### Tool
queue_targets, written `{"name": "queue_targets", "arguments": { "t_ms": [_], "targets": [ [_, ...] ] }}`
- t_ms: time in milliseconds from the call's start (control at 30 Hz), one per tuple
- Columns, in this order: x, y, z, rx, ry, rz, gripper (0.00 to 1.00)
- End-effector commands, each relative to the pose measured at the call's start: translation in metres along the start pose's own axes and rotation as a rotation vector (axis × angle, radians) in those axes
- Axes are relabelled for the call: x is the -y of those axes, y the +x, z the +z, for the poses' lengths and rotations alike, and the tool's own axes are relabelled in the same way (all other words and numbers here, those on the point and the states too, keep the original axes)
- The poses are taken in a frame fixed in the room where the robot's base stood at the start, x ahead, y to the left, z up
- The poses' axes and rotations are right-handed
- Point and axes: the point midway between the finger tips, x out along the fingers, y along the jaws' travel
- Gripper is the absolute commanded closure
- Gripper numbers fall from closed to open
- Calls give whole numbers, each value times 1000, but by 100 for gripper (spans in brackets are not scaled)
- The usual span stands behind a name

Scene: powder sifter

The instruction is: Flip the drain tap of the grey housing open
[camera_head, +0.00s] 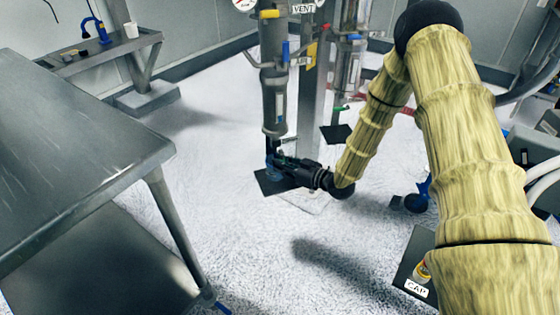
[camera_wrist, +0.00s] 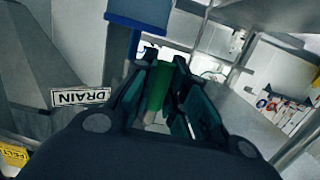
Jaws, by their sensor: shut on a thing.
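The grey housing (camera_head: 274,100) is an upright cylinder near the middle of the head view. My gripper (camera_head: 281,161) is at its lower end, coming in from the right. In the wrist view my gripper (camera_wrist: 167,66) has its dark teal fingers around a green tap handle (camera_wrist: 157,90), shut on it. A blue part (camera_wrist: 140,12) shows just beyond the fingers. A white DRAIN label (camera_wrist: 80,98), upside down, is left of the fingers. In the head view the fingers and the housing's low end hide most of the tap, so its angle is unclear there.
A steel table (camera_head: 85,160) fills the left. A second upright cylinder (camera_head: 349,75) stands right of the grey post (camera_head: 311,100). A dark plate with a CAP label (camera_head: 416,288) lies at the lower right. Clear floor lies between table and gripper.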

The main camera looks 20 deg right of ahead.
Motion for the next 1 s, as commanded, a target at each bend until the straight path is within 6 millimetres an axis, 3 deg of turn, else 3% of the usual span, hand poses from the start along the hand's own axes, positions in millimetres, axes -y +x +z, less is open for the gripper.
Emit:
{"name": "queue_targets", "arguments": {
  "t_ms": [367,400,500,833,1000],
  "targets": [
    [-2,-1,0,14,-21,4,100],
    [-2,-1,0,14,-21,4,80],
    [-1,-1,0,14,-21,4,63],
    [-1,-2,0,13,-20,3,63],
    [-2,-14,0,13,-20,4,63]
  ]
}}
